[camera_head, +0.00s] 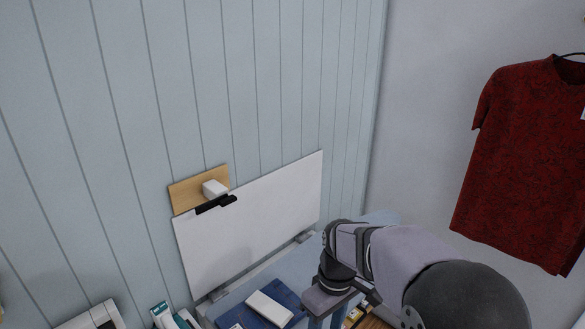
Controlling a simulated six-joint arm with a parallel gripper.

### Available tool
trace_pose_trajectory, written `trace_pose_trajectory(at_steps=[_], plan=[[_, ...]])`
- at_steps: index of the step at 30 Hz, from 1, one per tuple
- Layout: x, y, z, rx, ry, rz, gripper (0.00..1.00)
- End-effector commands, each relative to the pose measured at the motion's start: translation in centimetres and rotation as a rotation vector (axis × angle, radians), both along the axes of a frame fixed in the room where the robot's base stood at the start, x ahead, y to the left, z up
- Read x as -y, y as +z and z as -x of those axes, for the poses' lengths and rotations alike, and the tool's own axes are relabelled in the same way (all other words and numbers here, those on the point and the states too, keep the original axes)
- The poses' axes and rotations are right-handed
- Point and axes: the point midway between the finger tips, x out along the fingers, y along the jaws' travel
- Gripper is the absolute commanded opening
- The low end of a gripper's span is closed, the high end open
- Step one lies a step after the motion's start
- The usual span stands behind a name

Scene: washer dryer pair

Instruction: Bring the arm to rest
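My arm (410,265) reaches in from the lower right. Its grey and dark wrist ends in my gripper (338,304), which points down near the bottom edge. The gripper is over the right part of a work surface, to the right of a blue mat or tray with a white block on it. Its fingertips are partly cut off and hidden, so I cannot tell whether it is open or shut. I see nothing clearly held.
A white panel (255,215) stands against the blue plank wall, with a wooden board (185,193) behind it. A white block (269,309) lies on the blue piece (287,294). A red shirt (520,160) hangs at right. White items sit lower left. Space above is clear.

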Motion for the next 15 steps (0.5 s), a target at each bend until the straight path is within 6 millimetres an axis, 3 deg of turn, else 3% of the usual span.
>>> trace_pose_trajectory(at_steps=[1, 6, 12, 15], plan=[[1.4, -0.6, 1.7, 0.003, -0.09, 0.013, 0.45], [4.9, -2.6, 6.7, 0.019, -0.364, 0.05, 0.45], [7.1, -4.5, 11.3, 0.033, -0.585, 0.074, 0.45], [7.5, -5.0, 12.5, 0.037, -0.643, 0.081, 0.45]])
